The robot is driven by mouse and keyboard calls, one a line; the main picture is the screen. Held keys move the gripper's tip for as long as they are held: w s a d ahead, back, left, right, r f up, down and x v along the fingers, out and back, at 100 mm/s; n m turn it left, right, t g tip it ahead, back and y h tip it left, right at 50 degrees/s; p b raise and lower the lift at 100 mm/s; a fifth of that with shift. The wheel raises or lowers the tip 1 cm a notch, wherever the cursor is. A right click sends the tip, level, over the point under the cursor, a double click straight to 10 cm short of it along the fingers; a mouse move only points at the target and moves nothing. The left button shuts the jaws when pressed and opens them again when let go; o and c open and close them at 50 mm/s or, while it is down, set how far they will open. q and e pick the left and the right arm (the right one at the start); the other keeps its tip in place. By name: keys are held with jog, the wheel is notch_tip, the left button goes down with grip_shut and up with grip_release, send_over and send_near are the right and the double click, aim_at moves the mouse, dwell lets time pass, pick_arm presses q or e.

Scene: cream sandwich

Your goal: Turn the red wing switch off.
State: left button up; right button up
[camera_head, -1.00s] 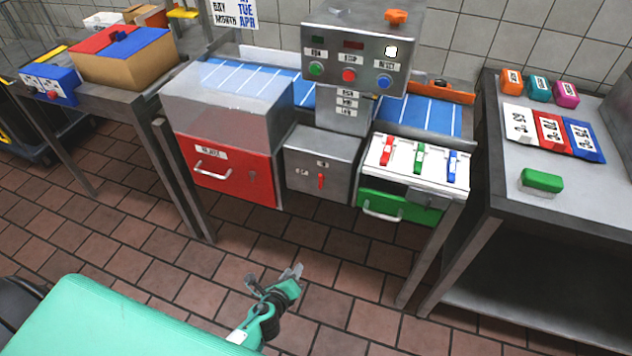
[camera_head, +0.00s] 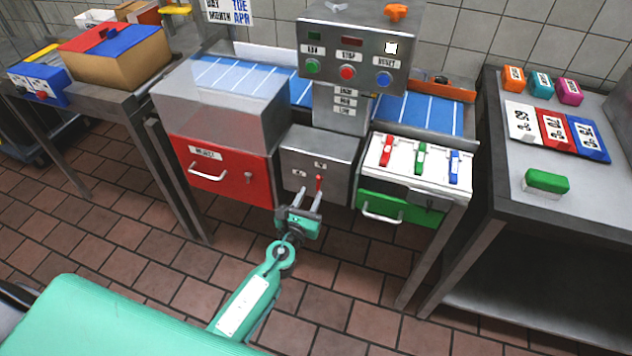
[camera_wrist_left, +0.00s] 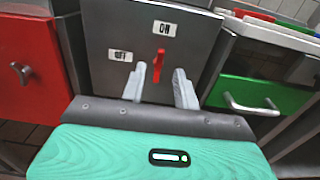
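The red wing switch (camera_head: 319,183) is on the front of a grey metal box (camera_head: 338,147) under the control panel. In the left wrist view the switch (camera_wrist_left: 157,66) stands upright, pointing toward the ON label (camera_wrist_left: 165,28) above it. The OFF label (camera_wrist_left: 120,55) is to its left. My left gripper (camera_head: 310,194) is in front of the box, just below the switch. In the left wrist view its two fingers are open, one on each side of the switch with gaps; contact is not visible. My right gripper is in neither view.
A red drawer (camera_head: 222,172) is left of the switch box. A green drawer (camera_head: 400,208) with a protruding handle is to the right, below a white panel (camera_head: 390,165) with coloured levers. The control panel (camera_head: 355,45) stands above. Floor in front is clear.

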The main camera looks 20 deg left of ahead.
aim_at(317, 181)
pick_arm(q)
jog(key=shift+w+d, duration=0.15)
jog(key=shift+w, duration=2.65)
grip_shut()
